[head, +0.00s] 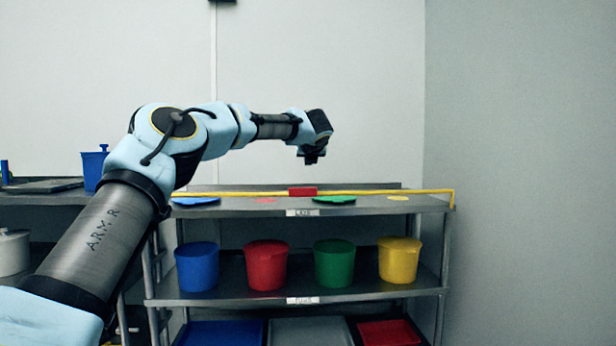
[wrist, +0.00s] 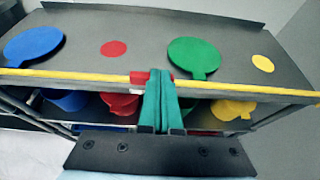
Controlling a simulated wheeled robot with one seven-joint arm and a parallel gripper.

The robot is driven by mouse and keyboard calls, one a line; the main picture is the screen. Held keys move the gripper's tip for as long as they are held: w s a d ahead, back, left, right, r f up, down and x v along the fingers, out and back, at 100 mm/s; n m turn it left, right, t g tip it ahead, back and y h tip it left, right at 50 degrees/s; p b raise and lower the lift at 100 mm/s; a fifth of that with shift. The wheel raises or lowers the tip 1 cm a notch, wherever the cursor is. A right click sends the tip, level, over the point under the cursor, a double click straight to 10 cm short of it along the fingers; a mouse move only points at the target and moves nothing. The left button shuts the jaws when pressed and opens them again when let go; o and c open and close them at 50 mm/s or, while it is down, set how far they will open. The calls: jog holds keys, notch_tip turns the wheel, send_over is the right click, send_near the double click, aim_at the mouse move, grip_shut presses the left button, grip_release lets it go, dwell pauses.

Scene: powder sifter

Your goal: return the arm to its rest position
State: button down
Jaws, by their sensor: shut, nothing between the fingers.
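My gripper (head: 312,157) is held in the air above the shelf unit's top, at the end of my outstretched arm. In the wrist view my gripper (wrist: 157,80) shows two teal fingers pressed together with nothing between them. The fingers overlap a red block on the yellow rail in that picture. The head view shows clear space between the gripper and the shelf top (head: 372,205).
A yellow rail (head: 400,192) with a red block (head: 302,192) runs along the shelf's front. Blue (wrist: 35,45) and green lids (wrist: 193,56) lie on top, beside red and yellow discs. Blue, red, green and yellow buckets (head: 398,260) stand below. A wall is at right.

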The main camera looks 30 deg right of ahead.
jog(key=shift+s+r, duration=0.15)
jog(key=shift+r, duration=0.35)
jog(key=s+a+f+m+g, duration=0.2)
jog(key=s+a+f+m, duration=0.2)
jog(key=a+f+m, duration=0.8)
jog(key=s+a+f+m+g, duration=0.2)
jog(key=s+a+f+m, duration=0.2)
jog(key=a+f+m, duration=0.75)
jog(key=s+a+f+m+g+y, duration=0.2)
jog(key=s+a, duration=0.5)
jog(key=a, duration=0.3)
jog(key=s+a+f+m+g+y, duration=0.1)
jog(key=s+a+f+m+g, duration=0.1)
jog(key=s+a, duration=0.5)
jog(key=s+a+f+m+g+y, duration=0.2)
jog(key=s+a, duration=0.5)
jog(key=a, duration=0.7)
jog(key=shift+s+a+f+m+y, duration=0.35)
jog(key=shift+f+m, duration=0.55)
jog(key=shift+m, duration=0.35)
